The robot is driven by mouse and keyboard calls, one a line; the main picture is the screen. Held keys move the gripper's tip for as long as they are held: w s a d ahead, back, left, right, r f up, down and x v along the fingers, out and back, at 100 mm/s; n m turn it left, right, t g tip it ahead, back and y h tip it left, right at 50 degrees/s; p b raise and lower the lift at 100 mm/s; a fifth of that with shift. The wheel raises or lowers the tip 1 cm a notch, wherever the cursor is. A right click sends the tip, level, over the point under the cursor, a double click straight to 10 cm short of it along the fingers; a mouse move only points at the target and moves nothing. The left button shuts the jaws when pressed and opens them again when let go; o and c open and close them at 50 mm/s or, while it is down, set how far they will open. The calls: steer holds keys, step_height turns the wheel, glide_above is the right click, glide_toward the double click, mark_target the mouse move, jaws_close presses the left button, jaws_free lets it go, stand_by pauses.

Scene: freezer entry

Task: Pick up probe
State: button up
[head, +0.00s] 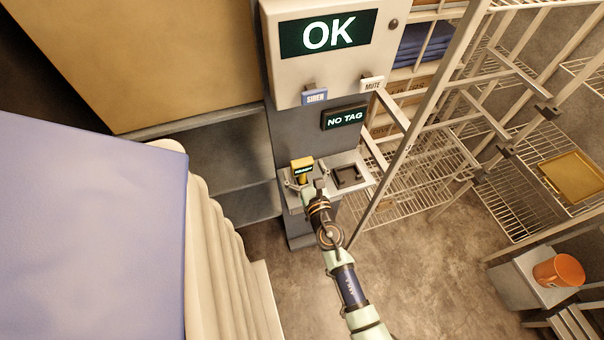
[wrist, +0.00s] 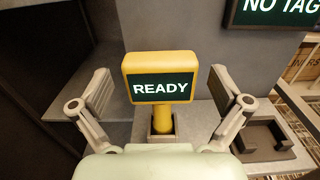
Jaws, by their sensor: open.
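The probe (wrist: 161,83) has a yellow head with a dark green screen reading "READY" and a yellow stem. It stands upright, its stem down in a square socket on a grey shelf. In the head view the probe (head: 302,168) sits at the left of the small shelf below the panel. My gripper (wrist: 160,92) is open, with one finger on each side of the probe and a clear gap on both sides. In the head view my gripper (head: 304,184) is at the shelf, close to the probe; its fingers are small there.
A dark square holder (head: 347,176) is empty to the right of the probe. Above are a "NO TAG" display (head: 345,118) and an "OK" panel (head: 329,33). Wire racks (head: 425,165) stand to the right. A blue-topped stack (head: 90,230) fills the left.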

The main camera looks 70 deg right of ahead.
steer(key=shift+w+d, duration=0.45)
steer(key=shift+d, duration=0.1)
steer(key=shift+c, duration=0.2)
steer(key=c, duration=1.7)
